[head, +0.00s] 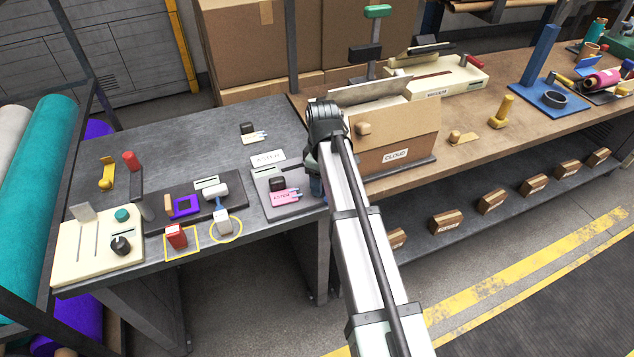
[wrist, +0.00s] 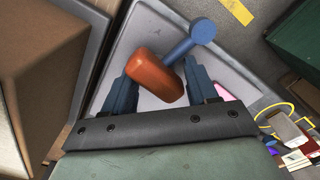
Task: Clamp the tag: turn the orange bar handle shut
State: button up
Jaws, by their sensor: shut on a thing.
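The orange bar handle (wrist: 155,76) sits between the two blue fingers of my gripper (wrist: 164,86) in the wrist view, which is shut on it. A blue arm with a round end (wrist: 203,31) reaches up and right from the bar. A pink tag (wrist: 236,84) shows partly behind the right finger. In the head view the pink tag (head: 287,198) lies on a grey plate (head: 266,184) on the dark bench. A bit of my blue gripper (head: 317,186) shows beside the plate's right edge; my arm hides the orange bar there. Whether the clamp presses the tag cannot be told.
A cardboard box marked CLOUD (head: 410,135) stands close to the right of my gripper. A white ASTER card (head: 268,158) lies behind the plate.

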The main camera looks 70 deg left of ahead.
jog(key=shift+w+a+r, duration=0.1)
jog(key=shift+w+a, duration=0.2)
jog(key=shift+c, duration=0.2)
jog(key=m, duration=0.2)
jog(key=shift+w+m, duration=0.1)
jog(key=shift+m, duration=0.3)
jog(key=o, duration=0.9)
jog(key=shift+a, duration=0.1)
jog(key=shift+o, duration=1.1)
jog(key=shift+s+d, duration=0.2)
jog(key=shift+r, duration=2.4)
